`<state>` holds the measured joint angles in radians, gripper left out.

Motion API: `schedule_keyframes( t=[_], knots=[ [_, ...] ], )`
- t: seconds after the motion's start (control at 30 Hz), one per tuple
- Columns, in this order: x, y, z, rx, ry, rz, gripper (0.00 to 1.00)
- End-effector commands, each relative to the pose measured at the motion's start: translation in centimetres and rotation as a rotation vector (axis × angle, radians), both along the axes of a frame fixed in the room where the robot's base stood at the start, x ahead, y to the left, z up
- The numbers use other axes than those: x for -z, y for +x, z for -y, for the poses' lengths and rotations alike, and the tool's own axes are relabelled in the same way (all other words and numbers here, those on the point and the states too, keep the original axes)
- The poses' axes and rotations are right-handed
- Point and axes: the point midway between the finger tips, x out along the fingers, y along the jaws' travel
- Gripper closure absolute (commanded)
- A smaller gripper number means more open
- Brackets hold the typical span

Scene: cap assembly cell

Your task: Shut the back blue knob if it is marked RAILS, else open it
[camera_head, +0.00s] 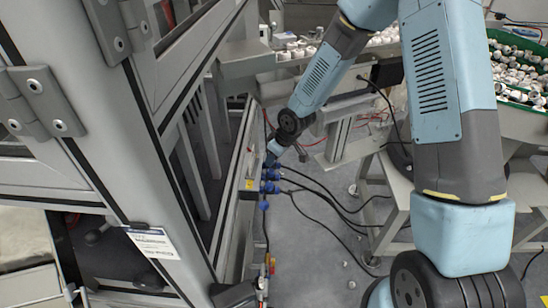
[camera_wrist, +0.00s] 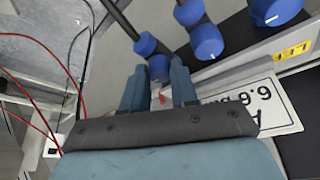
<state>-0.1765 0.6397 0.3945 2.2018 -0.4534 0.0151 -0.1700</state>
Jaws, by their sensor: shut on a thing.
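Several blue knobs (camera_head: 270,187) stick out in a row from the side of the grey machine frame in the head view. My gripper (camera_head: 272,157) reaches down to the far end of this row. In the wrist view, my gripper (camera_wrist: 158,92) has its two fingers closed around the back blue knob (camera_wrist: 158,68), partly hidden between them. A small red mark shows between the fingers. A white plate (camera_wrist: 235,103) beside the fingers carries upside-down black text, partly cut off, with "6.6 bar" legible. I cannot read RAILS on any label.
Neighbouring blue knobs (camera_wrist: 206,41) sit close to the right, by a yellow label (camera_wrist: 292,51). Black cables run from the row over the floor. A grey metal stand (camera_head: 400,190) and a green bin of caps (camera_head: 522,97) are at the right. The floor between is mostly open.

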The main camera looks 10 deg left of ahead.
Motion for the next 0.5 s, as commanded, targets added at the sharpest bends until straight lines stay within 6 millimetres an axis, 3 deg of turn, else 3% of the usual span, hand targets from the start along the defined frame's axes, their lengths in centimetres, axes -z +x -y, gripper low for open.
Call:
schedule_keyframes(
  t=[0.5],
  knots=[
    [-0.12, 0.19, -0.09, 0.059, 0.003, 0.005, 1.00]
  ],
)
